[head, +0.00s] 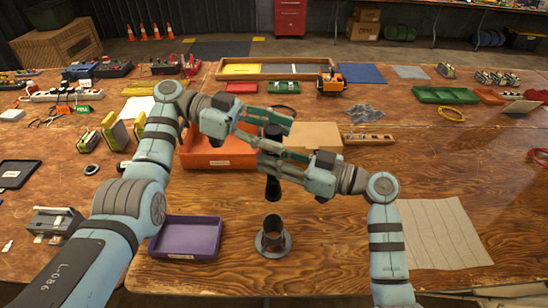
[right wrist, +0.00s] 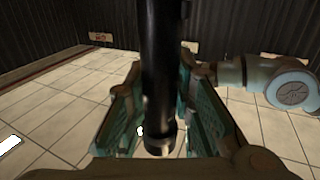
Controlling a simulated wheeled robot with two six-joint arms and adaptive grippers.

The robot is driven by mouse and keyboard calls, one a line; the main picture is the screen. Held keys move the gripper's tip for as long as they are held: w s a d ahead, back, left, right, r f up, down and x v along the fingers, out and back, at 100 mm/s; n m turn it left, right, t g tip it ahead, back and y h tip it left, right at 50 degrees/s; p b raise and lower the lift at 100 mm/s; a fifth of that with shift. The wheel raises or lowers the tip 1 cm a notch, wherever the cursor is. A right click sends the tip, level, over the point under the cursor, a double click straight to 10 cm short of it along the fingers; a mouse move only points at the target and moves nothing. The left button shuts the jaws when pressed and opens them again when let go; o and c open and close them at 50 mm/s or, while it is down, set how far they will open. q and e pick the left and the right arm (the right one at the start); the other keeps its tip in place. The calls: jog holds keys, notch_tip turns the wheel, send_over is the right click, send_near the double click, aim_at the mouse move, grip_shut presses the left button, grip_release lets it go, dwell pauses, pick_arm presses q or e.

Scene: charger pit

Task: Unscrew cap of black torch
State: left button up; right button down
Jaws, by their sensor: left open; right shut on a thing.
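A grey flanged cup (head: 272,242) stands on the table below the torch. A purple tray (head: 187,238) is to its left. An orange bin (head: 208,160) sits behind my left arm. A pale mat (head: 445,232) lies at the right; bare wood surrounds the cup.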

pick_arm(q)
jog(key=shift+c, duration=0.2)
grip_shut()
jog(key=n+t, duration=0.2)
jog(key=shift+f+t+h, duration=0.15)
jog(key=shift+t+h, duration=0.15)
jog(key=shift+t, duration=0.1)
jog(key=n+t, duration=0.3)
jog(key=t, duration=0.2)
jog(key=shift+a+n, duration=0.1)
jog(key=shift+n, duration=0.3)
